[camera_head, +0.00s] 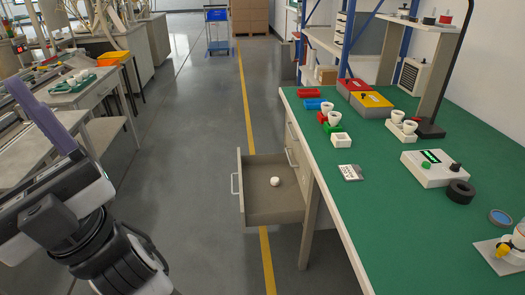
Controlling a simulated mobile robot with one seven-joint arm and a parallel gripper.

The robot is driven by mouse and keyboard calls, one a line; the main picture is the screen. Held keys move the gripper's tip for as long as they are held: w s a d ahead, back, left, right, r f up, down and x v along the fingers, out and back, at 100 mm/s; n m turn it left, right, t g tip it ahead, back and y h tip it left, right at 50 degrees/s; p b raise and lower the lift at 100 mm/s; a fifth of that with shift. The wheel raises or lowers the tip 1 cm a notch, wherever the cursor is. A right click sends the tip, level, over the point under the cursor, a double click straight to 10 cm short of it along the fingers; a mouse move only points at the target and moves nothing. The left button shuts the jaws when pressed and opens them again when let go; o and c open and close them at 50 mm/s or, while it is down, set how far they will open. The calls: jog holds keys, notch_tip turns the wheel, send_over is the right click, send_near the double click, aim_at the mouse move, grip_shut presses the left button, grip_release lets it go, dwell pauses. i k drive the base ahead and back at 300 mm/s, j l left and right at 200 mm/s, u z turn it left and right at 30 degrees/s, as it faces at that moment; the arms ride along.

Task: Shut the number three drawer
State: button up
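An open grey-beige drawer (262,213) sticks out to the left from under the green workbench. Its pale bar handle (234,184) is on its left-facing front. A small white round object (275,181) lies inside it. Other drawer fronts (292,146) behind it look shut. No number is readable on any drawer, so I cannot tell which is number three. My arm fills the lower left, well left of the drawer and apart from it. A lavender bar-like part (42,117) shows at its upper end. The fingertips cannot be made out, nor whether they hold anything.
The green benchtop (400,230) carries red and yellow boxes (371,98), white cups, a white tester (433,168) and a black ring (461,191). A grey floor with a yellow line (249,110) lies open between my arm and the drawer. Another bench stands left.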

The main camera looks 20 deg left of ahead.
aim_at(266, 205)
jog(key=j+u, duration=0.25)
jog(key=j, duration=1.15)
jog(key=i+j, duration=0.1)
jog(key=i, duration=0.4)
jog(key=i+j, duration=0.15)
jog(key=i, duration=0.4)
jog(key=i+j+z, duration=0.1)
jog(key=i, duration=0.4)
jog(key=i+j, duration=0.15)
jog(key=i, duration=0.35)
